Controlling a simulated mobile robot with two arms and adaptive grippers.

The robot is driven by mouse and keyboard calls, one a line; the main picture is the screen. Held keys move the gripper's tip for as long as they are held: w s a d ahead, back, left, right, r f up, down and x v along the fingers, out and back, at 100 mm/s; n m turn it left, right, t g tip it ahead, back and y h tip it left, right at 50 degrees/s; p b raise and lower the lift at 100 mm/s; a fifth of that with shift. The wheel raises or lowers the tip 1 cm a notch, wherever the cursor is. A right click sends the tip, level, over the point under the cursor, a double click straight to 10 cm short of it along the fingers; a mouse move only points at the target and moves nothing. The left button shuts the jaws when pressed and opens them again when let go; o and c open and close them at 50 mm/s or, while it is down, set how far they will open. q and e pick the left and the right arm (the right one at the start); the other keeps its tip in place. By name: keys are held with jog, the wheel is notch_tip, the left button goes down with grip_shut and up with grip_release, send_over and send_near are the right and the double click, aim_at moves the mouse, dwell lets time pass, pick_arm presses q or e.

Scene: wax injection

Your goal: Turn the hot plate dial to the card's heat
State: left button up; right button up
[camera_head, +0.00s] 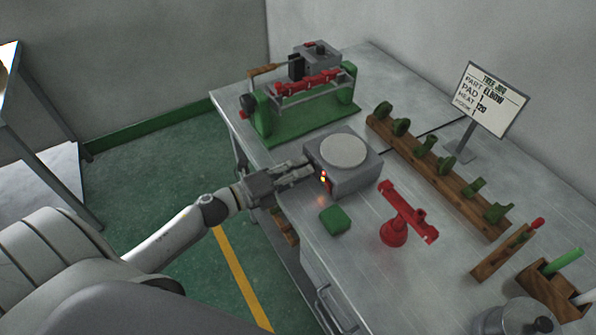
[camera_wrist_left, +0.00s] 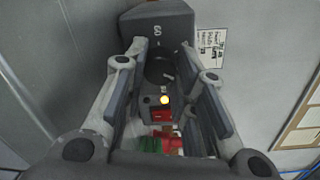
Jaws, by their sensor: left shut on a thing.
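The hot plate (camera_head: 342,178) is a grey box with a pale round top, standing on the metal bench. Its front panel, in the left wrist view, has a dark round dial (camera_wrist_left: 160,73), a lit yellow lamp (camera_wrist_left: 165,100) and a red part below. My left gripper (camera_head: 312,172) is at the panel, shut on the dial, with its fingers on either side. The fingers hide part of the dial, and I cannot tell its setting. The card (camera_head: 490,99) stands at the back right; its heat line seems to read 120. My right gripper is not in view.
A green pad (camera_head: 334,220) lies in front of the hot plate. A red stand (camera_head: 395,232) is to its right. A green-based machine (camera_head: 305,100) stands behind left. A wooden rack (camera_head: 440,172) with green parts runs along the right. A pot (camera_head: 520,318) is at the near right.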

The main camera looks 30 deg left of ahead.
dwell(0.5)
pick_arm(q)
jog(key=o, duration=1.1)
jog(key=shift+s, duration=0.1)
jog(key=shift+c, duration=0.2)
jog(key=shift+f, duration=0.1)
jog(key=shift+s, duration=0.1)
jog(key=shift+s+a+f, duration=0.15)
jog(key=shift+s, duration=0.05)
jog(key=v, duration=0.5)
jog(key=shift+s+a, duration=0.1)
jog(key=shift+s, duration=0.05)
jog(key=shift+s+a+r, duration=0.2)
jog(key=shift+s, duration=0.25)
jog(key=shift+s+a+r, duration=0.15)
jog(key=shift+s+a, duration=0.1)
jog(key=shift+s, duration=0.15)
